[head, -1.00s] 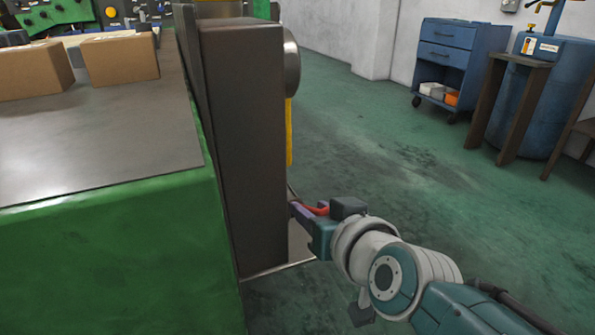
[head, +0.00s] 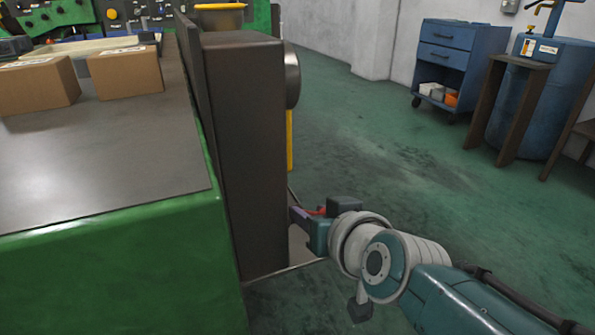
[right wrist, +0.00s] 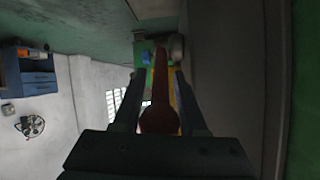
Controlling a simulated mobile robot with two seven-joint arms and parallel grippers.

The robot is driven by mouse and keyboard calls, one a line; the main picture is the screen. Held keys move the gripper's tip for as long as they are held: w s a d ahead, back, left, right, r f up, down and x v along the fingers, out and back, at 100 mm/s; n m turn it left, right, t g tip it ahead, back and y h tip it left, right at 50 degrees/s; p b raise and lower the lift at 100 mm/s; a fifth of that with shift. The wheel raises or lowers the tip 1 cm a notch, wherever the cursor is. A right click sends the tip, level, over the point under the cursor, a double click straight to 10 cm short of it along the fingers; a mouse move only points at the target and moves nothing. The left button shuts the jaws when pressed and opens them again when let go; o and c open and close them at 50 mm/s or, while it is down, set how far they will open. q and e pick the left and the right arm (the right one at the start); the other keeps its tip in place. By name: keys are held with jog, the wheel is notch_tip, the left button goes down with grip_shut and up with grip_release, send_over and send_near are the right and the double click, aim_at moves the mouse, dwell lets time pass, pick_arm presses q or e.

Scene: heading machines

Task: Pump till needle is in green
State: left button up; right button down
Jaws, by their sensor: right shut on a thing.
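My right gripper (head: 303,217) is low beside the dark upright housing at the end of the green machine. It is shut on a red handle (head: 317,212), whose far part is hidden. In the right wrist view the red handle (right wrist: 158,105) runs lengthwise between the two dark fingers of the gripper (right wrist: 158,90). A round grey metal part (head: 292,75) sticks out from the housing's far side and is seen edge-on. I cannot tell whether it is the gauge; no needle or green zone shows. My left gripper is not in view.
The dark housing (head: 245,150) blocks the view behind it. A yellow upright bar (head: 289,140) stands beyond it. Cardboard boxes (head: 125,75) sit on the machine top. A blue drawer cart (head: 447,55) and a blue drum (head: 535,110) stand at right. Green floor between is clear.

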jog(key=shift+w+a+r+g+p, duration=0.1)
jog(key=shift+w+r+g+p, duration=0.4)
jog(key=shift+r+g+p, duration=0.35)
jog(key=shift+w+a+g+h, duration=0.1)
jog(key=shift+w+g+h, duration=0.1)
jog(key=shift+g+h, duration=0.1)
jog(key=shift+w+a+g+b, duration=0.15)
jog(key=shift+w+g+b, duration=0.15)
jog(key=shift+g, duration=0.15)
jog(key=shift+w+a+g+b, duration=0.1)
jog(key=shift+w+g+b, duration=0.15)
jog(key=shift+g+b, duration=0.25)
jog(key=shift+r+h+b, duration=0.15)
jog(key=shift+h+b, duration=0.15)
jog(key=shift+w+r, duration=0.1)
jog(key=shift+r, duration=0.1)
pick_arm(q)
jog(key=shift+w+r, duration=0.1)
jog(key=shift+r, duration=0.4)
